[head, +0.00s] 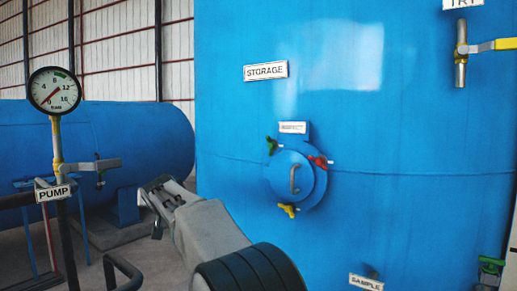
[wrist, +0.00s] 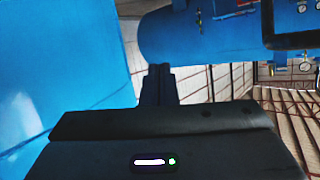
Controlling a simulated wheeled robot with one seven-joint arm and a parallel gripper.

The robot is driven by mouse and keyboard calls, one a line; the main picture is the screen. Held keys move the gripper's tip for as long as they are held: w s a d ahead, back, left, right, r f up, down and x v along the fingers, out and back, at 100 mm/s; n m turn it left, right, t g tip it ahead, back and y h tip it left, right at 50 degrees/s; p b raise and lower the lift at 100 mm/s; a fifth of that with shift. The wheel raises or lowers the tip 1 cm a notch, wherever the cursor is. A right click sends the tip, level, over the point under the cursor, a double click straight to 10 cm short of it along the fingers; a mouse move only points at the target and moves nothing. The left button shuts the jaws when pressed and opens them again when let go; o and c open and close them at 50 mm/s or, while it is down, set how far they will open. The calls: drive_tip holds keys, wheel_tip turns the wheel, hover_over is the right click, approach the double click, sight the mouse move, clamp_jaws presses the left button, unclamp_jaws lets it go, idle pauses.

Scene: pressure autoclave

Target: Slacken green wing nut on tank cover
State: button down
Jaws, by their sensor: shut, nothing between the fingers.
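The tank cover (head: 291,182) is a round blue hatch with a metal handle, on the front of the large blue storage tank. The green wing nut (head: 272,145) is at the cover's upper left edge. A red wing nut (head: 319,161) is at the upper right and a yellow wing nut (head: 288,210) at the bottom. My gripper (head: 150,192) is left of the cover, clear of it. In the wrist view my gripper (wrist: 158,72) has its fingers together and empty. The cover and its nuts do not show in the wrist view.
A pressure gauge (head: 54,90) stands on a pipe at the left, with a grey valve handle (head: 92,165) and a PUMP sign (head: 53,193) below it. A sample outlet sign (head: 366,282) is below the cover. Open air lies between my gripper and the cover.

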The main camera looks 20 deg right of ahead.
drive_tip(key=d+f+n+g+h+p, duration=0.1)
drive_tip(key=d+n+g+h+p, duration=0.1)
drive_tip(key=d+n+h, duration=0.35)
drive_tip(key=n+g+h+p, duration=0.1)
drive_tip(key=g+h+p, duration=0.3)
drive_tip(key=h, duration=0.9)
approach(268, 152)
drive_tip(key=w+a+g+b, duration=0.1)
drive_tip(key=w+a+b, duration=0.15)
drive_tip(key=a, duration=0.35)
drive_tip(key=d+p, duration=0.1)
drive_tip(key=d, duration=0.2)
drive_tip(key=d+p, duration=0.2)
drive_tip(key=d, duration=0.2)
drive_tip(key=w+d+p, duration=0.1)
drive_tip(key=d, duration=0.3)
drive_tip(key=shift+r, duration=0.4)
drive_tip(key=shift+s+d+p, duration=0.3)
drive_tip(key=shift+d, duration=0.05)
drive_tip(key=shift+a+n, duration=0.15)
drive_tip(key=shift+n, duration=0.2)
drive_tip(key=shift+f, duration=0.1)
